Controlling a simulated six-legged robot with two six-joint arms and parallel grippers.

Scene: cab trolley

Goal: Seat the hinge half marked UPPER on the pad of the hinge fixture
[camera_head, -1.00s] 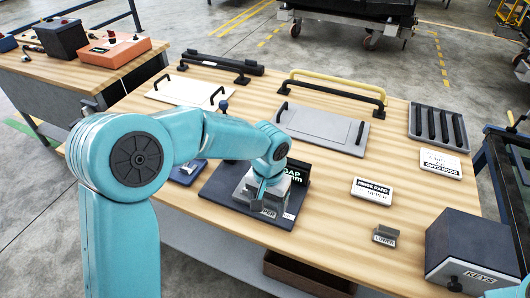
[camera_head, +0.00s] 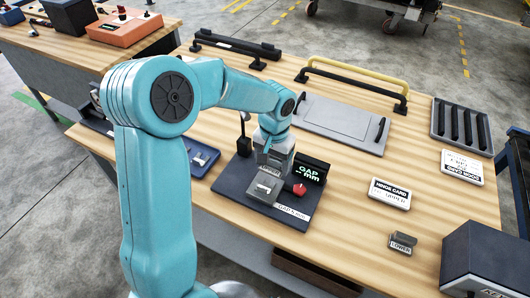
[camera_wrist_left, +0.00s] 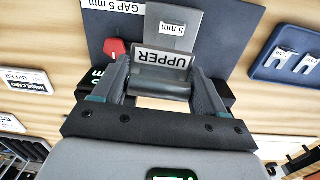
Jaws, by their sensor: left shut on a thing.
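The hinge fixture is a dark plate (camera_head: 232,186) on the wooden table, with a grey metal piece (camera_head: 265,187), a red knob (camera_head: 299,189) and a GAP mm display (camera_head: 310,173). My left gripper (camera_head: 271,165) is low over its middle, behind the grey piece. In the left wrist view it (camera_wrist_left: 162,85) is shut on the grey hinge half marked UPPER (camera_wrist_left: 165,60). My right gripper is out of view.
The hinge half marked LOWER (camera_head: 402,243) stands right of the fixture, near the HINGE CARD (camera_head: 390,194). A dark KEYS box (camera_head: 485,262) is at the front right. A blue tray (camera_head: 200,160) lies left of the fixture. A grey panel with handles (camera_head: 340,123) is behind.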

